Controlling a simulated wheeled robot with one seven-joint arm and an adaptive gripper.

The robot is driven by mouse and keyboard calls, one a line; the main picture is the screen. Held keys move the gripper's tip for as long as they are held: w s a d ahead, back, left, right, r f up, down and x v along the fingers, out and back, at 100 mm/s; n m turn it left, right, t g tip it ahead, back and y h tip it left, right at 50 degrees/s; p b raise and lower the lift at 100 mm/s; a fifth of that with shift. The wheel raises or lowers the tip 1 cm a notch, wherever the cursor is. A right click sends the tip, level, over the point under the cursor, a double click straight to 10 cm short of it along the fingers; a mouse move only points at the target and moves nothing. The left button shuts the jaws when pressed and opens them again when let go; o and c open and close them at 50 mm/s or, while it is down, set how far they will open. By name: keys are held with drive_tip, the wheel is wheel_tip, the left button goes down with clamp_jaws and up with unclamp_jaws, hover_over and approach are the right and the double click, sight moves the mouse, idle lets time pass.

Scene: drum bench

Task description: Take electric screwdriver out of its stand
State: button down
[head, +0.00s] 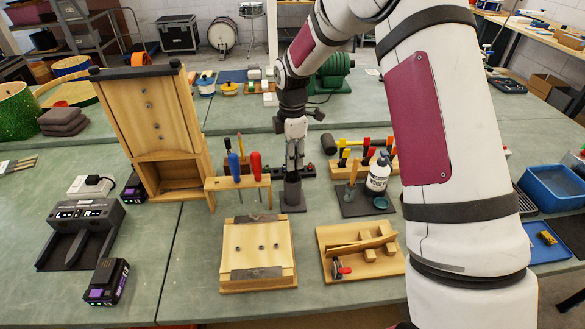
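My gripper (294,160) points straight down near the middle of the bench. Directly below and in line with it is a dark grey upright piece (292,194), which looks like the stand of the electric screwdriver. The screwdriver itself I cannot clearly make out; the fingers and the dark parts between them blend together. The fingertips are at or just above the top of the upright piece. Whether they touch or grip anything is too small to tell.
Left of the gripper stands a wooden rack (223,183) with blue- and red-handled tools. A wooden block with metal strips (257,254) lies in front. At right are a white bottle (378,176) and a wooden tray (336,277). A tall wooden box (157,120) stands left.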

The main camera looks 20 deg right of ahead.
wheel_tip(320, 180, up, 9)
drive_tip(key=shift+r+b, duration=0.15)
drive_tip(key=shift+b, duration=0.7)
drive_tip(key=shift+r, duration=0.4)
